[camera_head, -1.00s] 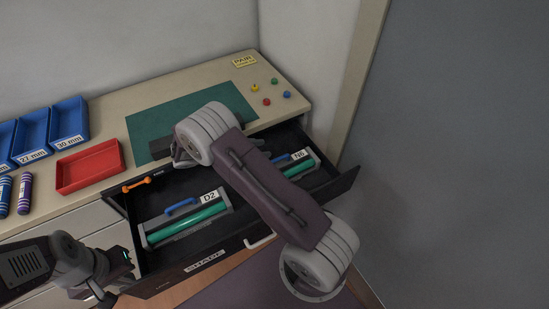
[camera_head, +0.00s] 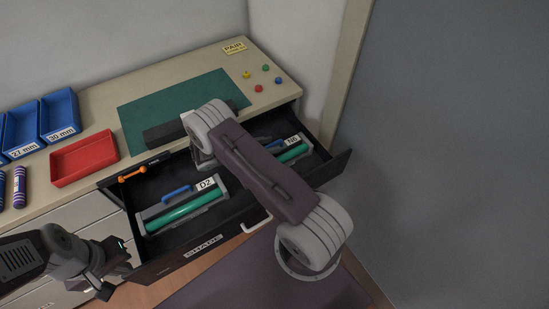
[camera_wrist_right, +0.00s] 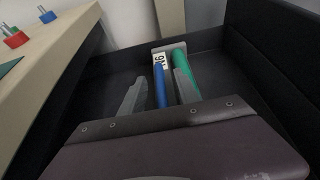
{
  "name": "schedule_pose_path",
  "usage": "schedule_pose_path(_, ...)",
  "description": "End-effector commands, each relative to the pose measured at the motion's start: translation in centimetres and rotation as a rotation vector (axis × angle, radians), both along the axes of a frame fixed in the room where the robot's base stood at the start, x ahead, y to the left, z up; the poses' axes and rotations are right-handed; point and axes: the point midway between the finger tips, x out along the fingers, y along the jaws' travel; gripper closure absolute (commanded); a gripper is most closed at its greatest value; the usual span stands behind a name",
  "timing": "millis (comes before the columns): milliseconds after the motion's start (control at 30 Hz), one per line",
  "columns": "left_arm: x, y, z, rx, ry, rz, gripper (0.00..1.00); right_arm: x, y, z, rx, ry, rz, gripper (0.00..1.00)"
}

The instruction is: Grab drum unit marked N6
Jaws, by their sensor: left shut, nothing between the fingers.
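The drum unit marked N6 (camera_head: 293,148) lies in the right part of the open drawer, with a green roller and a blue handle, partly behind my right arm. In the right wrist view the N6 unit (camera_wrist_right: 185,70) is ahead, its blue handle lying between the two grey fingers of my right gripper (camera_wrist_right: 160,92). That gripper is open; I cannot tell whether the fingers are level with the handle. My left gripper (camera_head: 114,272) is shut and empty at the drawer's front left corner.
A second drum unit marked D2 (camera_head: 182,212) lies in the drawer's left part. An orange-handled tool (camera_head: 132,174) lies at the drawer's back left. A red tray (camera_head: 84,160), green mat (camera_head: 135,117) and several small knobs are on the counter.

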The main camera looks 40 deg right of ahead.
Motion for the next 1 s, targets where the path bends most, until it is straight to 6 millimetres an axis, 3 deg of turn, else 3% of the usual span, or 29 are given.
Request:
schedule_pose_path(267,0.00,0.00,0.09,0.000,0.000,0.000,1.00,-0.10,-0.79,-0.37,0.000,0.000,0.001,0.62)
schedule_pose_path(433,0.00,0.00,0.09,0.000,0.000,0.000,1.00,-0.10,-0.78,-0.36,0.000,0.000,0.001,1.00)
schedule_pose_path(1000,0.00,0.00,0.08,0.000,0.000,0.000,1.00,-0.11,-0.75,-0.39,0.001,0.000,0.000,1.00)
